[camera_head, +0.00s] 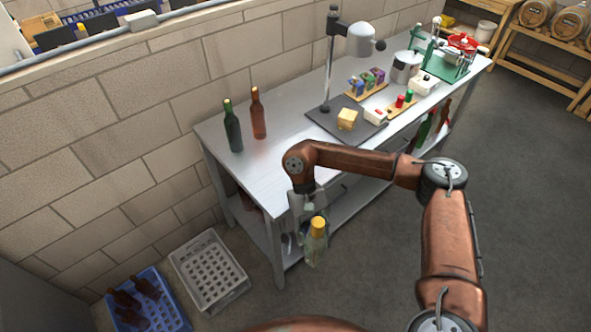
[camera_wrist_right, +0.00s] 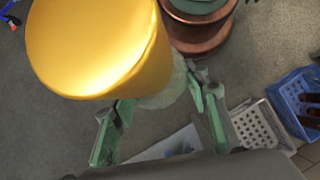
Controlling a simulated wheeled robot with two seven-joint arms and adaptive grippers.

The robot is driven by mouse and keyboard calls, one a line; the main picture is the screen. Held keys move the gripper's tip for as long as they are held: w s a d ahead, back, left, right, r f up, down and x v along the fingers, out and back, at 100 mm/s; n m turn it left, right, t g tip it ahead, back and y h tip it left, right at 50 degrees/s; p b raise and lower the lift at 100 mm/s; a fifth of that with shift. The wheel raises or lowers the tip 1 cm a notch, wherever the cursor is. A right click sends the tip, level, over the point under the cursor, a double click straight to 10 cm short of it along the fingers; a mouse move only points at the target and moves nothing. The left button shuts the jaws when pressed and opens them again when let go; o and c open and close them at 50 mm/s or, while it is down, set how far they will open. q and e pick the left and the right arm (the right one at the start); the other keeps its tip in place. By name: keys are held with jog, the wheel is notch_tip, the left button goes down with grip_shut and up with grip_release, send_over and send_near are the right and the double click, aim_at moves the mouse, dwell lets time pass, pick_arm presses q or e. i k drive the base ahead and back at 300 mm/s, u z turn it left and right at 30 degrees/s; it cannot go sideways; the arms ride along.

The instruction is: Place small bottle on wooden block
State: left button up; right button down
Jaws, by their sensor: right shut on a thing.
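The small bottle (camera_head: 315,250) is clear glass with a yellow cap. My right gripper (camera_head: 305,212) is shut on it and holds it roughly upright in the air, in front of the table's near edge and below the tabletop in the picture. In the right wrist view the yellow cap (camera_wrist_right: 95,45) fills the upper left, and the green-padded fingers (camera_wrist_right: 160,105) flank the glass, which is partly hidden. The wooden block (camera_head: 347,119), pale and small, sits on a dark plate (camera_head: 325,127) on the table, apart from the bottle. My left gripper is not in view.
A green bottle (camera_head: 232,128) and a brown bottle (camera_head: 258,115) stand at the table's left end. Racks and small items crowd its right. Grey (camera_head: 236,289) and blue (camera_head: 181,317) crates lie on the floor.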

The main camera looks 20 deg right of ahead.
aim_at(348, 113)
jog(key=k, duration=0.3)
jog(key=z, duration=1.3)
jog(key=i, duration=0.9)
jog(key=u, duration=1.8)
